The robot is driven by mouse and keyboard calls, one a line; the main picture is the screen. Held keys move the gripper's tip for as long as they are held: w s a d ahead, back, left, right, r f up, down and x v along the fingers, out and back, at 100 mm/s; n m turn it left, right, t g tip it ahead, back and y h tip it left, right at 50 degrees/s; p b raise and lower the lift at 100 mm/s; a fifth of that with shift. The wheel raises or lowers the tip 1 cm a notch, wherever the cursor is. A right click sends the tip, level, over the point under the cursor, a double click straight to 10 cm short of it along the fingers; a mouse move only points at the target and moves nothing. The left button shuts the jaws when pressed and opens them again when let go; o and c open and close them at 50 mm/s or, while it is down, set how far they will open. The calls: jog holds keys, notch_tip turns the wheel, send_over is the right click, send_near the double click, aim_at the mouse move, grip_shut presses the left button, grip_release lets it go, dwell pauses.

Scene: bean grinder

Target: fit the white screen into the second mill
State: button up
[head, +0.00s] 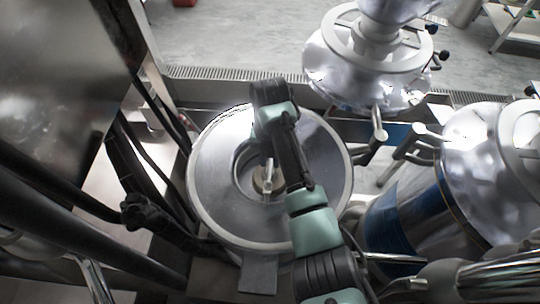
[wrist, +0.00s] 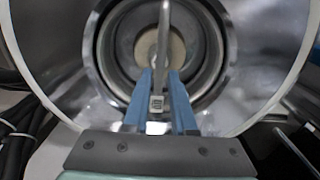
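A wide round metal mill (head: 330,160) with a pale rim is open at the top, in the middle of the head view. Its rim (wrist: 298,45) also surrounds the wrist view. My gripper (head: 268,172) is over the mill's round central opening, pointing down. In the wrist view its two blue fingers (wrist: 160,76) are close together on either side of a thin pale grey piece (wrist: 163,40), seen nearly edge-on. I cannot tell for sure that this piece is the white screen. A beige round part (wrist: 172,47) shows deeper in the opening, partly hidden behind the thin piece.
A shiny metal mill (head: 345,85) stands at the upper right, and another (head: 470,175) at the right with a blue band. Dark bars and hoses (head: 150,210) crowd the left. A metal lever (head: 378,130) sticks out near the rim's right side.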

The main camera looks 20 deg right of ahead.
jog(key=shift+o, duration=1.1)
jog(key=shift+r, duration=0.15)
notch_tip(320, 180, up, 12)
